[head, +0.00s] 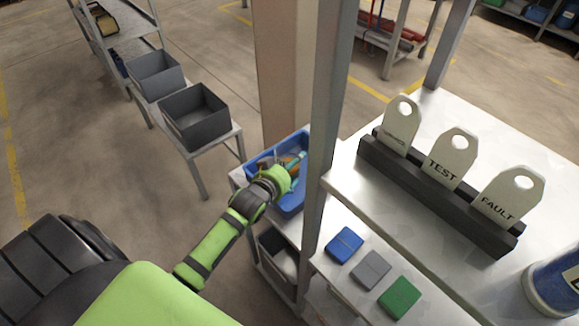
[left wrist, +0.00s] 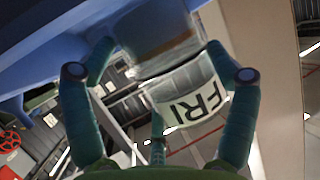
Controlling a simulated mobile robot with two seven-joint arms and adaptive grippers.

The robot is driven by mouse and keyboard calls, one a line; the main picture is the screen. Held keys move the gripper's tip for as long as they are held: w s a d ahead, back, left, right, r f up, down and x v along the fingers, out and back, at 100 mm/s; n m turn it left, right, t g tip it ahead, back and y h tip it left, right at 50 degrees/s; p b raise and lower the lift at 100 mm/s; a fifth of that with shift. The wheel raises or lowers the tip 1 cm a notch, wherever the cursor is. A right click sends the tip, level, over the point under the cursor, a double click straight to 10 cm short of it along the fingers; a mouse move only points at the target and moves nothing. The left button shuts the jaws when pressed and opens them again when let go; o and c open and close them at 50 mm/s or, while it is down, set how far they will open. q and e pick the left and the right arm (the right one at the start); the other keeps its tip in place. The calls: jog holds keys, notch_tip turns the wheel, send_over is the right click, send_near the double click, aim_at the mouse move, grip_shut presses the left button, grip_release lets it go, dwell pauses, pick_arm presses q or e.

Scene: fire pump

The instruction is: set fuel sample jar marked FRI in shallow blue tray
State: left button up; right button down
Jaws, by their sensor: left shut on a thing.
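The fuel sample jar (left wrist: 168,38) is between the fingers of my left gripper (left wrist: 160,62) in the left wrist view. It is clear glass, and its white label reads FRI, tilted and nearly upside down. My left gripper is shut on it. In the head view my left gripper (head: 295,168) is over the blue tray (head: 291,205), which stands beside the grey post. The arm and post hide part of the tray. Blue surfaces close to the jar fill the upper left of the wrist view; I cannot tell whether the jar touches them. My right gripper is not in view.
A grey post (head: 327,130) stands just right of the tray. Blue (head: 344,244), grey (head: 371,270) and green (head: 399,297) blocks lie on the near shelf. A tag rack (head: 430,190) stands on the bench. Grey bins (head: 195,118) sit on a stand at left.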

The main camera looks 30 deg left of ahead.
pick_arm(q)
jog(key=shift+w+f, duration=0.1)
jog(key=shift+f, duration=0.55)
jog(key=shift+f+b, duration=0.2)
jog(key=shift+b, duration=0.15)
jog(key=o, duration=1.2)
jog(key=shift+c, duration=0.2)
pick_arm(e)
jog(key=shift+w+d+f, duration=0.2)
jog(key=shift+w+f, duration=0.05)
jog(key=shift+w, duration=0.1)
